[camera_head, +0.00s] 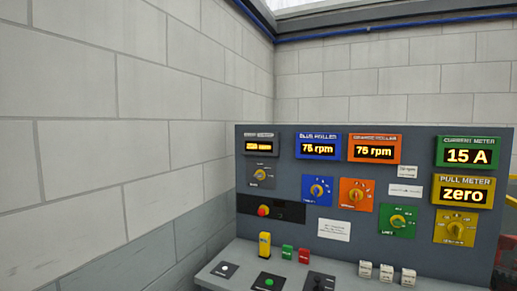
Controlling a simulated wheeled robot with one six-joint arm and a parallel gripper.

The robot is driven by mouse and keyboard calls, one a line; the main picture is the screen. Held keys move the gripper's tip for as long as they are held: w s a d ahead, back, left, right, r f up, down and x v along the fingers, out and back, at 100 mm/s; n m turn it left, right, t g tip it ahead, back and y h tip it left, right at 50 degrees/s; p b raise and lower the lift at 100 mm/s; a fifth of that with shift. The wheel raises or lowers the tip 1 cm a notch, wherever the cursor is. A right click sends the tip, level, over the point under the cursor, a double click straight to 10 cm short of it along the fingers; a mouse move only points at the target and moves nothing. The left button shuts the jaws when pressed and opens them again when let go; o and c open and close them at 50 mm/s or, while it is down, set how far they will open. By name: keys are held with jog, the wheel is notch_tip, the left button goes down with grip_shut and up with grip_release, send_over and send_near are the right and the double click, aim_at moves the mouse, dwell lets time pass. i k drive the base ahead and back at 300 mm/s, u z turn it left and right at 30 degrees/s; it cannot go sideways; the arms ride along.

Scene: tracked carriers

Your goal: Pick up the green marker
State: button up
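A small green block (287,252), which looks like the green marker, stands upright on the grey ledge (345,270) of the control panel. A taller yellow piece (264,245) stands to its left, and a small red block (304,255) stands close to its right. The green block is not covered by anything. My gripper is not in view.
The upright panel (300,188) behind the ledge carries lit displays, coloured knobs and a red button (263,210). Black plates, one with a green button (268,281), lie at the ledge front. White blocks (386,273) stand to the right. A block wall (90,150) fills the left.

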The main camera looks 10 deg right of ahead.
aim_at(287, 250)
jog(key=u, duration=0.1)
jog(key=i, duration=1.3)
jog(key=u, duration=0.75)
